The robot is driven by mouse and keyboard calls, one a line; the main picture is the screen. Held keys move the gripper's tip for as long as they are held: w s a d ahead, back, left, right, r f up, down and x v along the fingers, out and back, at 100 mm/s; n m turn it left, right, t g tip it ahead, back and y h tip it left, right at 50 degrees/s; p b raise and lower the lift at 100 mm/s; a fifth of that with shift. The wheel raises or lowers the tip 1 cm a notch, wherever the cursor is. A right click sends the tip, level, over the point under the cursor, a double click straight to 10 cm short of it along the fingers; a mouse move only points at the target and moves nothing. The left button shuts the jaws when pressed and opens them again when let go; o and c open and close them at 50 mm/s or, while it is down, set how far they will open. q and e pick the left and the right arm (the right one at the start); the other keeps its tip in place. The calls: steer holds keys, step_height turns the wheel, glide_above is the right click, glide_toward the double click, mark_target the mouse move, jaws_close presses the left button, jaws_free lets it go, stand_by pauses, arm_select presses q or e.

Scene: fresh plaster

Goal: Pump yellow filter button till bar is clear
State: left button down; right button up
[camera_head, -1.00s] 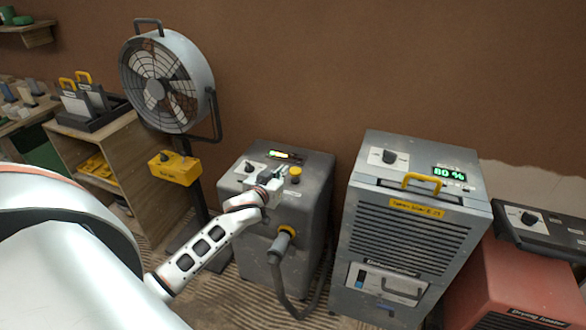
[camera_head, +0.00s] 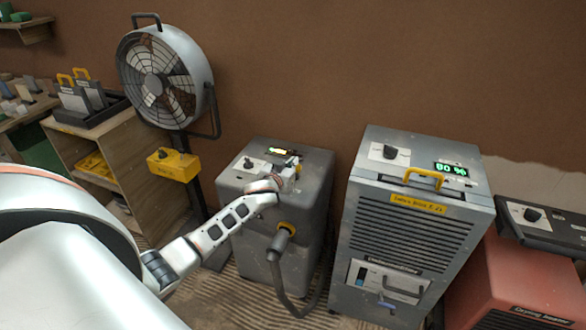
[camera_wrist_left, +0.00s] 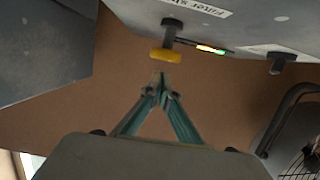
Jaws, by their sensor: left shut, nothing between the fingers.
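The grey vacuum (camera_head: 325,185) stands on the floor at the middle of the head view, with a small lit bar (camera_head: 281,151) on its top. The bar shows coloured segments in the left wrist view (camera_wrist_left: 212,49). The yellow filter button (camera_wrist_left: 166,55) sticks out on its stem in the left wrist view; in the head view my left gripper (camera_head: 296,166) covers it. My left gripper is shut and empty. Its fingertips (camera_wrist_left: 160,77) are right at the button's face; I cannot tell whether they touch. My right gripper is not in view.
A grey dehumidifier (camera_head: 410,240) reading 80 % stands to the right, with a red machine (camera_head: 515,280) beyond. A fan (camera_head: 165,75) with a yellow box (camera_head: 173,165) stands to the left. A hose (camera_head: 275,265) hangs from the vacuum's front.

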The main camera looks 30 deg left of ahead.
arm_select(q)
steer(key=shift+f, duration=0.75)
steer(key=shift+f+b, duration=1.15)
steer(key=shift+f, duration=0.4)
steer(key=shift+r, duration=0.1)
steer(key=shift+r+p, duration=0.5)
steer(key=shift+p, duration=0.1)
step_height(320, 180, up, 4)
steer(key=p, duration=0.3)
steer(key=shift+f, duration=0.15)
steer(key=p+v, duration=0.1)
steer(key=v, duration=0.9)
